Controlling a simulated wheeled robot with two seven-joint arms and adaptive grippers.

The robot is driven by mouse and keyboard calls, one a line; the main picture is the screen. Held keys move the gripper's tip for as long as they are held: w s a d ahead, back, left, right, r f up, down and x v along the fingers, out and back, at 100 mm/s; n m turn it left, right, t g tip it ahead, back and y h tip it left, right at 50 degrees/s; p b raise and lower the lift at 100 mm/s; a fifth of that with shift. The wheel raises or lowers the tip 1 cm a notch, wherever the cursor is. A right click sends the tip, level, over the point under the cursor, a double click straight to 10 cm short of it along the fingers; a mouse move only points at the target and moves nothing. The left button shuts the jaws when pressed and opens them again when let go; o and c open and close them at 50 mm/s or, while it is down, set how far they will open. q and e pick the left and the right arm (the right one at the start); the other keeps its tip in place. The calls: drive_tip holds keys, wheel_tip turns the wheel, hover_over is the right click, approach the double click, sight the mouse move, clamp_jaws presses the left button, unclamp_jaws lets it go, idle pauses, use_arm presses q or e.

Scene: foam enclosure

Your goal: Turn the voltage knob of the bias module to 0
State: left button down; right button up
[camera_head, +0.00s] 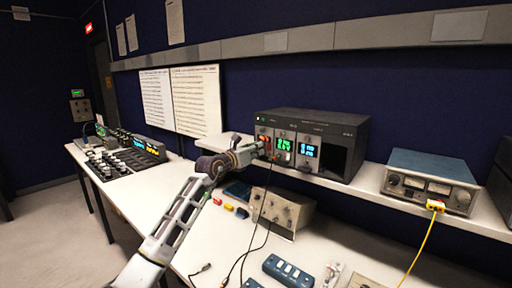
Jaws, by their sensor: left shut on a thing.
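The black instrument crate (345,131) stands on the shelf at the centre, with narrow module panels on the left of its front. One panel has a green display (284,145) and its neighbour a blue display (308,150); the digits are too small to read surely. I cannot tell from labels which panel is the bias module. My left gripper (264,149) reaches in from the left and its tips are at the left part of the crate front, beside the green display. It is shut on what appears to be the voltage knob, which its fingers hide. My right gripper is out of view.
A blue-topped instrument (432,169) with a yellow cable sits on the shelf at right. A beige box (284,211), small coloured parts, black leads and a blue power strip (287,270) lie on the bench below. A mixer-like console (122,156) stands at left.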

use_arm(q)
drive_tip(key=shift+n+p, duration=0.3)
drive_tip(key=shift+n, duration=0.2)
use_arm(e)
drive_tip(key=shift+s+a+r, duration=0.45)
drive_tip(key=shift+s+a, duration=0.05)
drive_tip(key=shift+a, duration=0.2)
use_arm(q)
drive_tip(key=c, duration=1.7)
unclamp_jaws()
drive_tip(key=v, duration=1.2)
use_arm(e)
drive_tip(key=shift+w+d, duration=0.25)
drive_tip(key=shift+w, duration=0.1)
use_arm(q)
drive_tip(key=shift+r, duration=0.1)
